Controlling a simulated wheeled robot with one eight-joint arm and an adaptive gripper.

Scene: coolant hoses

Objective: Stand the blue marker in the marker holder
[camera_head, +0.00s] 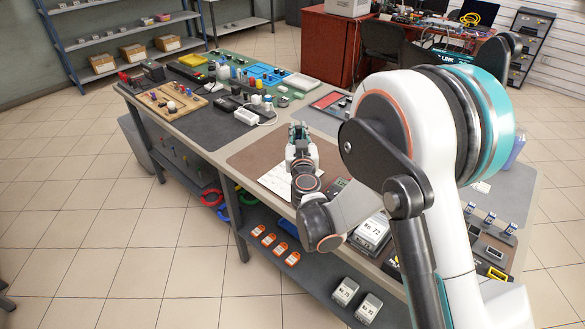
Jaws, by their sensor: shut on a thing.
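My gripper (298,133) is above the brown mat (252,155) in the middle of the long workbench, beyond a white paper sheet (277,186). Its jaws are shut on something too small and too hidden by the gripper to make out. I cannot pick out the blue marker in this view. I cannot tell the marker holder apart from the small items on the bench either.
The bench's far left part is crowded: a wooden board (168,102) with pegs, a blue tray (262,75), a white power brick (247,117). A labelled box (371,232) stands near the front edge. My arm hides much of the right side. Floor at left is clear.

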